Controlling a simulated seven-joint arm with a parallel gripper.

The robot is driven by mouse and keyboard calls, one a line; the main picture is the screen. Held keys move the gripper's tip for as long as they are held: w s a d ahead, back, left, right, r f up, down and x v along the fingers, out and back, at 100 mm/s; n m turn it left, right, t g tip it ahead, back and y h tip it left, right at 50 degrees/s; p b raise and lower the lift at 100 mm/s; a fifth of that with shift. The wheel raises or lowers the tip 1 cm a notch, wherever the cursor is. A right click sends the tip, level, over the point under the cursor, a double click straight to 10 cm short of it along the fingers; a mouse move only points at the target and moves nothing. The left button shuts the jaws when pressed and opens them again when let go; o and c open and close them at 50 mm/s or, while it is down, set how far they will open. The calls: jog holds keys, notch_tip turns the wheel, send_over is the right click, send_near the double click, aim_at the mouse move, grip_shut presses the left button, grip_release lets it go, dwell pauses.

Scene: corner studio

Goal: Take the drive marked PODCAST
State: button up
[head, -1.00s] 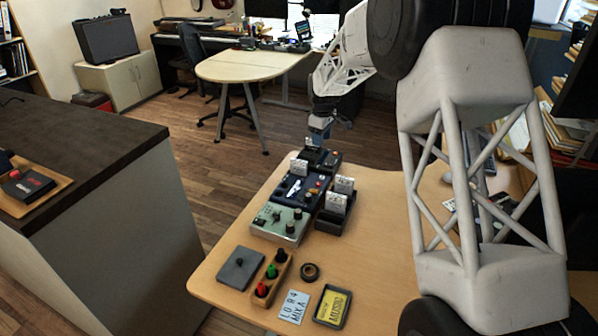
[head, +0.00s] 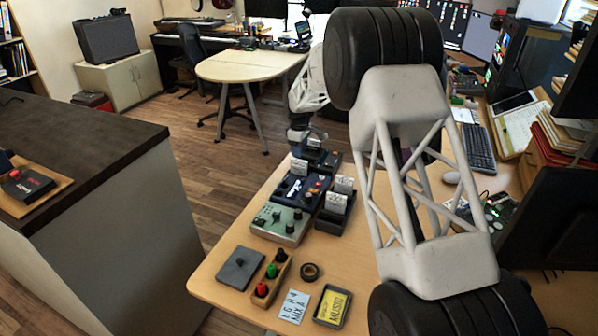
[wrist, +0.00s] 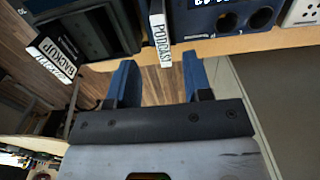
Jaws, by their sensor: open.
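The drive marked PODCAST (wrist: 160,38) shows at the top middle of the wrist view, a thin upright piece with a white label end facing my gripper. My gripper (wrist: 160,62) has two blue fingers, spread apart, one to each side of the label's line. The label end is just ahead of the fingertips, and I cannot tell whether it is between them. In the head view my gripper (head: 305,133) is small and partly hidden, at the far end of the group of devices. I cannot read there which white-labelled drive is PODCAST.
A drive labelled BACKUP (wrist: 55,57) sits by a dark holder (wrist: 95,35) left in the wrist view.

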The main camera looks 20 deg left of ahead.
aim_at(299, 160)
jog(key=shift+f, duration=1.2)
jog(key=shift+s+f, duration=0.15)
jog(key=shift+f, duration=2.45)
grip_shut()
